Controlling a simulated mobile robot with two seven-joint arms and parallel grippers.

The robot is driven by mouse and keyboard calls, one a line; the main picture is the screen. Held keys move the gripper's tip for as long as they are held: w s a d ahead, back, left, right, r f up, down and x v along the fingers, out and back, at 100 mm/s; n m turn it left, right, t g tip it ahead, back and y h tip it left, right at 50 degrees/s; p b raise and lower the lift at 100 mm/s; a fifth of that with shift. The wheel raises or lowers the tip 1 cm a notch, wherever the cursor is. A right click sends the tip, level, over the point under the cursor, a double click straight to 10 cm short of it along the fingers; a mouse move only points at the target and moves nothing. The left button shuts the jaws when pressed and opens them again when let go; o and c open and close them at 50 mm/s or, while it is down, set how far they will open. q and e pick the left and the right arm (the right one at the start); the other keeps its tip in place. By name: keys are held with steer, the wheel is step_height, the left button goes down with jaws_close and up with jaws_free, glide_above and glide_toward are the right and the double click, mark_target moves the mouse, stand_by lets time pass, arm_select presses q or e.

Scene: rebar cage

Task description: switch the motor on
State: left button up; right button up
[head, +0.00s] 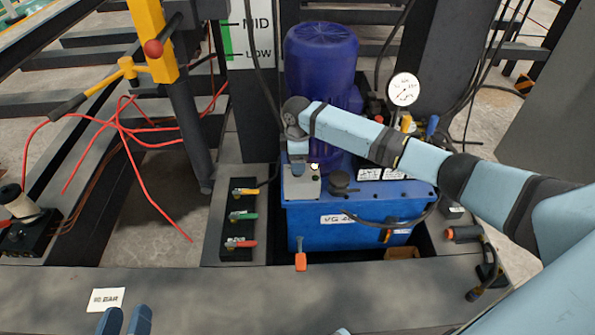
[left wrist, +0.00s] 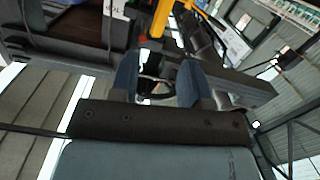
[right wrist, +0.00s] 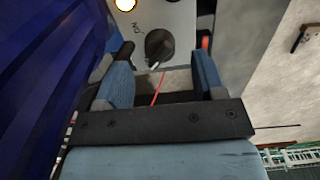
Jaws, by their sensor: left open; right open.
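The motor (head: 321,55) is a dark blue cylinder standing on a blue tank (head: 350,225). A small grey control box (head: 302,188) sits at the tank's front left, with a lit lamp (head: 314,167). In the right wrist view its grey panel (right wrist: 183,15) carries a black rotary knob (right wrist: 158,46) and the lit lamp (right wrist: 125,4). My right gripper (right wrist: 163,55) is open, pointing down at the panel, with its fingers on either side of the knob; I cannot tell whether they touch it. My left gripper (head: 125,321) is open and empty at the bottom left, also in its wrist view (left wrist: 156,72).
Several coloured valve levers (head: 243,216) stand left of the tank. A pressure gauge (head: 403,90) is behind my right arm. A yellow post with a red knob (head: 153,48) and red cables (head: 130,130) are at the left. The dark front beam (head: 220,300) is mostly clear.

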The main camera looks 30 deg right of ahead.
steer(key=shift+f+b, duration=0.35)
steer(key=shift+f, duration=1.35)
arm_select(q)
steer(key=shift+d+r+t+h, duration=0.2)
steer(key=shift+r+t, duration=0.05)
steer(key=shift+r, duration=0.3)
steer(key=shift+d+r+t+h, duration=0.2)
steer(key=shift+r+t, duration=0.05)
steer(key=shift+r, duration=0.25)
arm_select(e)
steer(key=c, duration=0.9)
arm_select(q)
steer(key=shift+r, duration=0.1)
steer(key=shift+w+a+p, duration=0.1)
steer(key=shift+p, duration=0.2)
arm_select(e)
steer(key=shift+r, duration=0.15)
